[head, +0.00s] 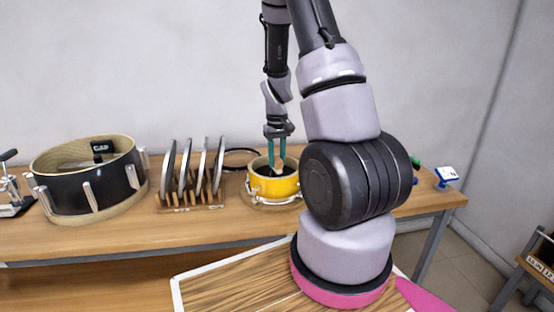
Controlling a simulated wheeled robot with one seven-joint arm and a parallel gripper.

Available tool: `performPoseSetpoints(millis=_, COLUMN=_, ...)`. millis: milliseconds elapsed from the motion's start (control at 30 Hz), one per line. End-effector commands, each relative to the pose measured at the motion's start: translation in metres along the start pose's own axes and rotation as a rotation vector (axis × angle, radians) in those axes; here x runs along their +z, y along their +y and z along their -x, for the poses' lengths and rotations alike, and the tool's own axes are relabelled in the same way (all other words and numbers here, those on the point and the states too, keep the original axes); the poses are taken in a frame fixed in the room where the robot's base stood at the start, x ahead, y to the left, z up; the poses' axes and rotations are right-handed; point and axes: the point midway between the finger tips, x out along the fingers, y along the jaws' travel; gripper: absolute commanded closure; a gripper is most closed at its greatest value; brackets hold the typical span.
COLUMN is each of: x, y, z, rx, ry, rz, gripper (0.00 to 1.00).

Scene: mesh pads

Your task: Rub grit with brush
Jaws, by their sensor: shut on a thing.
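My gripper (276,156) hangs down over a small yellow drum-like shell (274,187) on the wooden table. Its teal fingers are shut on a small pale, thin thing (277,168) that reaches into the shell's open top. This may be the brush; its bristles cannot be made out. The fingertips are at about the height of the shell's rim. The inside of the shell is dark, and no grit can be told apart in it. My own arm hides the table just right of the shell.
A large black drum shell (88,188) and a wooden rack with several upright discs (191,170) stand left on the table (150,235). A black cable lies behind the yellow shell. A blue-and-white item (446,176) lies at the right end. The front table strip is clear.

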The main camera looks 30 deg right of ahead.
Motion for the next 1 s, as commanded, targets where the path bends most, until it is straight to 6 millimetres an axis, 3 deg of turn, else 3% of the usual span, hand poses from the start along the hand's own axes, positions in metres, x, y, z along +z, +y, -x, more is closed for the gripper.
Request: performPoseSetpoints(millis=1000, x=0.001, y=0.0, z=-0.019, rx=0.0, ry=0.0, rz=0.0, gripper=1.0)
